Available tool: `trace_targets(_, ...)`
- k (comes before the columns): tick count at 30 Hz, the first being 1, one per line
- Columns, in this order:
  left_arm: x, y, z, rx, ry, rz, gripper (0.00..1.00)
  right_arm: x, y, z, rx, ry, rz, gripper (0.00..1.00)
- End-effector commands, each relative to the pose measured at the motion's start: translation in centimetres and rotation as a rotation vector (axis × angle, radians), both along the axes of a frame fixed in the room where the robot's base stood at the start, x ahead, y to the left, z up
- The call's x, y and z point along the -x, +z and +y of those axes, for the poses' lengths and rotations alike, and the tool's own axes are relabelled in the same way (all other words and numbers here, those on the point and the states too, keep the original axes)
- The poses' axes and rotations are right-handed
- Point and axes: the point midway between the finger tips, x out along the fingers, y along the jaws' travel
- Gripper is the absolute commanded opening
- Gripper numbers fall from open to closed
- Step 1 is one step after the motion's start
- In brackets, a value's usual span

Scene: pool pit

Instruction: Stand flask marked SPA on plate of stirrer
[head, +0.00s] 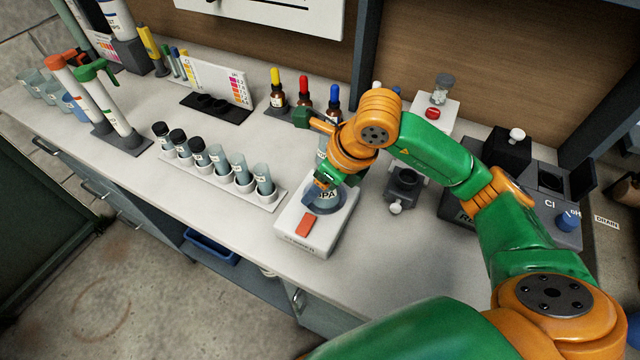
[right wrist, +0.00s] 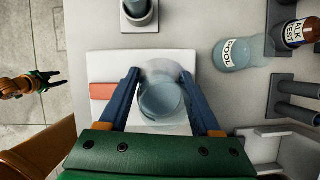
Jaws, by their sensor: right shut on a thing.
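The flask marked SPA (head: 328,196) is partly hidden by my right gripper in the head view, and only "PA" of its label shows. My right gripper (head: 322,184) is shut on it, with a blue finger on each side of the flask (right wrist: 163,100) in the right wrist view. The flask looks upright over the round plate of the white stirrer (head: 292,236). I cannot tell whether its base touches the plate. The stirrer (right wrist: 103,68) has a red switch at its front. My left gripper (right wrist: 48,82) appears only in the right wrist view, open and empty over the floor.
A white rack of vials (head: 232,190) stands left of the stirrer. A grey instrument (head: 402,184) stands to its right. Dropper bottles (head: 304,92) are behind. A flask marked POOL (right wrist: 237,54) stands near my right gripper. The bench's front left is clear.

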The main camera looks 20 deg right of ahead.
Motion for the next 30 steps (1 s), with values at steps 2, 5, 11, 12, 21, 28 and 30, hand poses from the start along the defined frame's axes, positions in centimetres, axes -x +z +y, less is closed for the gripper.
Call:
trace_targets(2, 0.0, -0.2, 0.0, 0.000, 0.000, 0.000, 0.50, 0.5, -0.8, -0.1, 0.009, 0.004, 0.025, 0.70)
trace_targets(5, 0.0, -0.2, 0.0, 0.000, 0.000, 0.000, 0.50, 0.5, -0.8, -0.1, 0.009, 0.004, 0.025, 0.97)
trace_targets(11, 0.0, -0.2, 0.0, 0.000, 0.000, 0.000, 0.50, 0.5, -0.9, 0.0, 0.010, 0.005, 0.025, 1.00)
trace_targets(12, 0.0, -0.2, 0.0, 0.000, 0.000, 0.000, 0.50, 0.5, -0.9, 0.0, 0.009, 0.005, 0.026, 1.00)
trace_targets(21, 0.0, -0.3, 0.0, 0.000, 0.000, 0.000, 0.50, 0.5, -0.9, 0.0, 0.008, 0.006, 0.026, 1.00)
trace_targets(28, 0.0, 0.3, 0.0, 0.000, 0.000, 0.000, 0.50, 0.5, -0.2, 0.0, 0.009, 0.007, 0.024, 1.00)
trace_targets(30, 0.0, 0.9, 0.0, 0.000, 0.000, 0.000, 0.50, 0.5, 0.6, 0.0, 0.008, 0.007, 0.024, 1.00)
